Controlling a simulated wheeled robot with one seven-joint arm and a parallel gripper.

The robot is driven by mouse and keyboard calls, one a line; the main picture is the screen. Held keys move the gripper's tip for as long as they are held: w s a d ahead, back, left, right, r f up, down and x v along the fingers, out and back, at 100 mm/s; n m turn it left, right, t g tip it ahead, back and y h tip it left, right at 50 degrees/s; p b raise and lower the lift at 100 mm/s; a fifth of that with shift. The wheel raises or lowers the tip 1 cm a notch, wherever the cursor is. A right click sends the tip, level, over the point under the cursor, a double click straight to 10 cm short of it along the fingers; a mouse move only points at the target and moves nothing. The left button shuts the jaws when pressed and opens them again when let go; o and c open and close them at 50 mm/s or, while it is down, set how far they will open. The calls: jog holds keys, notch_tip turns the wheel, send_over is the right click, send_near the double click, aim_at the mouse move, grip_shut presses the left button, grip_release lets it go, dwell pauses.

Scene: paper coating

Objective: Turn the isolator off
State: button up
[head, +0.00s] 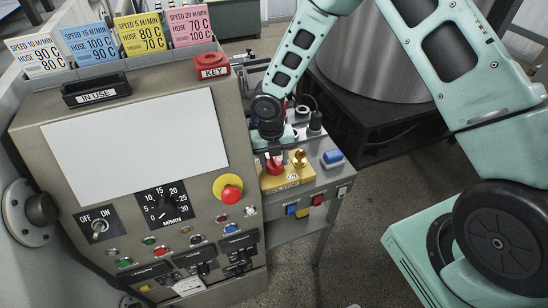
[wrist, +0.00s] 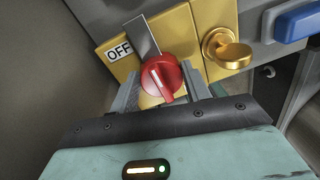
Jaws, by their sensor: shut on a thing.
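The isolator is a red rotary knob (wrist: 160,76) on a yellow plate (wrist: 90,85). An OFF label (wrist: 119,51) sits to the knob's upper left in the wrist view. In the head view the red knob (head: 274,166) is on the yellow isolator plate (head: 285,182), with an ON label on the plate's right part. My gripper (wrist: 163,88) is shut on the knob's handle, with one grey finger on each side. A white line on the knob runs roughly up and down in the wrist view.
A brass knob (wrist: 227,50) stands close right of the red one, and a blue button (wrist: 300,20) lies farther right. The large control panel (head: 110,225) with its red emergency button (head: 230,193) stands left of my arm. Open floor (head: 360,240) lies front right.

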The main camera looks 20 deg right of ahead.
aim_at(271, 162)
dwell(0.3)
jog(key=o, duration=1.4)
jog(key=shift+r, duration=0.1)
jog(key=r, duration=0.5)
jog(key=r+b, duration=0.1)
jog(key=r, duration=0.5)
jog(key=a+r+b, duration=0.1)
jog(key=r, duration=0.5)
jog(key=shift+w+r, duration=0.1)
jog(key=shift+r, duration=0.05)
